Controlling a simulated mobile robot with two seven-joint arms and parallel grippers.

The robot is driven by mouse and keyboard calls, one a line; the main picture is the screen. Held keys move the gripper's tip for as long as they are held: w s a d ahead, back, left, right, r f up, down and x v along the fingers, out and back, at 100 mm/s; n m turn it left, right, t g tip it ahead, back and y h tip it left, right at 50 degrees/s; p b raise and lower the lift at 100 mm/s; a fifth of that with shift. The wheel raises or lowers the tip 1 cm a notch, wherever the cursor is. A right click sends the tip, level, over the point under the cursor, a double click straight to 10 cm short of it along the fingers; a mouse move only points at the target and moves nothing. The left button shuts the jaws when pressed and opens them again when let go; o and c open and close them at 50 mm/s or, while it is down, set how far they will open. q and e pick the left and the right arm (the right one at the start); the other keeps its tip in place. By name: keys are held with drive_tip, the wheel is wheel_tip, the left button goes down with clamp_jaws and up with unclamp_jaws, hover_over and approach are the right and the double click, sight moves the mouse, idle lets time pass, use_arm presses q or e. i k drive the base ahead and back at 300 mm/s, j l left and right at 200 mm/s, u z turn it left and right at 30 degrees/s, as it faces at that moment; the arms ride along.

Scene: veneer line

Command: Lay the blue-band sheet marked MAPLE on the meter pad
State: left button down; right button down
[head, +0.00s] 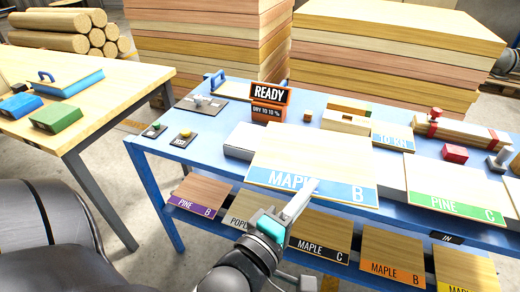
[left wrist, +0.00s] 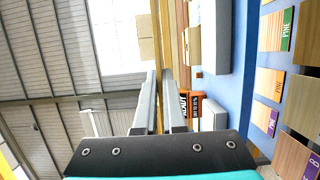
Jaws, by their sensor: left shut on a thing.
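The blue-band sheet marked MAPLE B (head: 312,155) is pale wood, its blue band facing me. My left gripper (head: 302,200) is shut on its front edge at the band. The sheet looks roughly level above the blue bench, over pale grey blocks; I cannot tell its exact height. In the left wrist view the two fingers (left wrist: 158,105) stand close together, with a thin tan edge between them. The READY, DRY TO 10 % sign (head: 270,103) stands behind the sheet. A pale grey block (head: 240,141) shows at the sheet's left; I cannot tell whether it is the meter pad. My right gripper is not in view.
The PINE C sheet (head: 453,190) lies to the right on the blue bench (head: 163,143). A 10 KN plate (head: 393,138), a red block (head: 455,153) and a clamped wood bundle (head: 462,130) are behind. Other sheets, including MAPLE B in orange (head: 393,252), lie on the lower shelf.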

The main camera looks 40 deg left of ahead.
sight(249, 138)
drive_tip(key=u, duration=1.25)
